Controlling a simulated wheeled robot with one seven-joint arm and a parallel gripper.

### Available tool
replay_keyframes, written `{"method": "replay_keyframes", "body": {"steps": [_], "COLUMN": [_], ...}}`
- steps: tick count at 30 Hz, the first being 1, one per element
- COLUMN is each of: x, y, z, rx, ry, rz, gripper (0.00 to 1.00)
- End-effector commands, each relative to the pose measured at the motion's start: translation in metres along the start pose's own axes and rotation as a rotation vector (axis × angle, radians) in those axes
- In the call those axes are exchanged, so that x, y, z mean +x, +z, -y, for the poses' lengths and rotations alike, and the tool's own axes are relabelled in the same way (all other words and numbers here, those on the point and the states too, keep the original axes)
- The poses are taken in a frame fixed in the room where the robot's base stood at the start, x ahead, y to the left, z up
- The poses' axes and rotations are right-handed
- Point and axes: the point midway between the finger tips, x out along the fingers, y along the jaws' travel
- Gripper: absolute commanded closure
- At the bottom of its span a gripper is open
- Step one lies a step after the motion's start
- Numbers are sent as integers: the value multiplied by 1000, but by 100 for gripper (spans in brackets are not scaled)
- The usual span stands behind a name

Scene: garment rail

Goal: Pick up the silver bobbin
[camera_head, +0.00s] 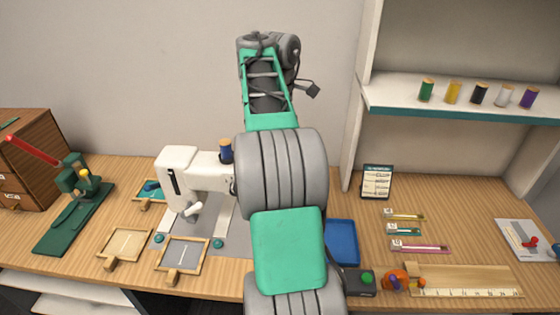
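I cannot make out a silver bobbin for certain in the head view. A pale white or grey thread spool (502,96) stands upright on the wall shelf, between a black and a purple one. My arm rises through the middle of the view and covers part of the table. My gripper cannot be made out; the arm's far end is high against the wall, and whatever it carries is hidden or too small to tell.
A white sewing machine (195,175) with a blue spool (226,150) stands left of my arm. A blue tray (342,243) is partly hidden by my arm. Wooden frames (183,254), a green press (75,215) and a ruler board (465,280) also take up table space.

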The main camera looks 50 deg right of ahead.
Motion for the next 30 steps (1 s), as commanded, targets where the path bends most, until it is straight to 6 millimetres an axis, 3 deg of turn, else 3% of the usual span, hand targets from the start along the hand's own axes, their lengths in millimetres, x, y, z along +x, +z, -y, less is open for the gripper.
{"method": "replay_keyframes", "body": {"steps": [6,24,30], "x": [-2,-2,-2], "y": [0,0,0], "z": [0,0,0], "rx": [-1,-1,-1], "ry": [2,2,2], "rz": [0,0,0], "gripper": [51,100,100]}}
